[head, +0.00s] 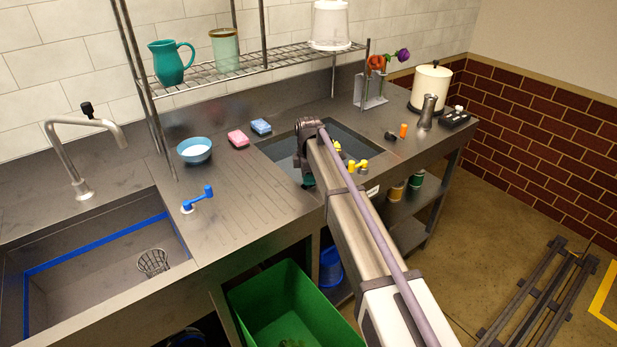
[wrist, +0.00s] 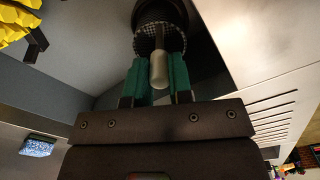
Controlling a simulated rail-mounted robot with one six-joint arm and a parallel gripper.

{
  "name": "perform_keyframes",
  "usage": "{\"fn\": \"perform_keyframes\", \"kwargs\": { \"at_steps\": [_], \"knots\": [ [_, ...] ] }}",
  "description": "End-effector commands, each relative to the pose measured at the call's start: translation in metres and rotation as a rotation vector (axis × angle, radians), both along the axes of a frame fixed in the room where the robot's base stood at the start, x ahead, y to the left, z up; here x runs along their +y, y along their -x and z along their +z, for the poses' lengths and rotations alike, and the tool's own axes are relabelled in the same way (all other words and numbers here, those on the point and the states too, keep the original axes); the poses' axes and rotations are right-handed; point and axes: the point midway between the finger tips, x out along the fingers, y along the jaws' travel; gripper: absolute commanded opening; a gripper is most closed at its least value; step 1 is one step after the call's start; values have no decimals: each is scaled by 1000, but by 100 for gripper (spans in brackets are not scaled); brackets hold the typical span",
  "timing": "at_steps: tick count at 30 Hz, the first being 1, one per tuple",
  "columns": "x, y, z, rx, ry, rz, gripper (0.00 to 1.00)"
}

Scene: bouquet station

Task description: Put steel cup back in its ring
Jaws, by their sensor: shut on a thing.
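In the wrist view, a small dark perforated steel cup (wrist: 158,42) with a pale rounded stem (wrist: 158,72) sits between the green fingers of my gripper (wrist: 157,82). The fingers are shut on the stem. A round black ring (wrist: 180,9) shows at the top, right behind the cup; I cannot tell whether the cup is inside it or just in front of it. In the head view, my gripper (head: 308,180) reaches down into the right basin (head: 283,153), and my arm hides the cup and ring there.
The left basin (head: 70,270) holds another mesh cup (head: 153,262). A green bin (head: 285,305) stands below.

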Motion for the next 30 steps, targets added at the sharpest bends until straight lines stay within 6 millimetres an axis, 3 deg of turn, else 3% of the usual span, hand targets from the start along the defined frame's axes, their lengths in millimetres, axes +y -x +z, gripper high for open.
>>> {"fn": "perform_keyframes", "kwargs": {
  "at_steps": [3, 4, 13, 23, 30],
  "knots": [
    [0, 0, 0, 0, 0, 0, 0],
    [0, 0, 0, 0, 0, 0, 21],
    [0, 0, 0, 0, 0, 0, 50],
    [0, 0, 9, 0, 0, 0, 50],
    [0, 0, 61, 0, 0, 0, 50]
  ]
}}
